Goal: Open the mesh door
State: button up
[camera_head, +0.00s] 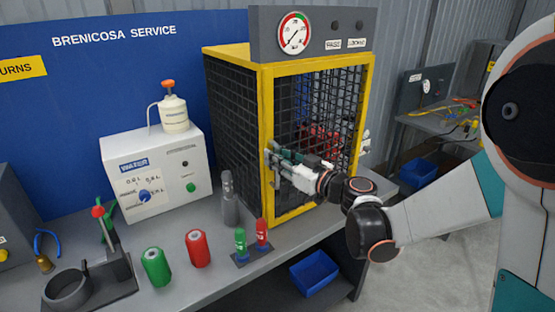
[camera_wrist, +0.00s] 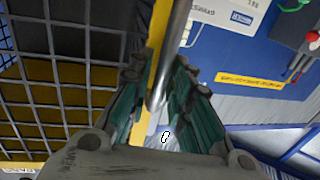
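The mesh door (camera_head: 338,100) is a black grid in a yellow frame on the front of a cage. It looks closed, though the arm covers part of it. My gripper (camera_head: 272,160) is at the door's left edge in the head view. In the wrist view my gripper (camera_wrist: 160,82) has its two teal-padded fingers parted, one on each side of a grey bar handle (camera_wrist: 174,40). A yellow frame strip (camera_wrist: 158,30) lies behind the bar. The fingers are close to the bar; I cannot tell whether either touches it.
A pressure gauge (camera_head: 294,33) tops the cage, and a red object (camera_head: 322,140) is inside. A white water unit (camera_head: 155,175) stands left. Green (camera_head: 157,267) and red (camera_head: 198,248) cylinders and a grey upright cylinder (camera_head: 229,198) stand on the bench. A blue bin (camera_head: 314,272) is below.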

grip_shut()
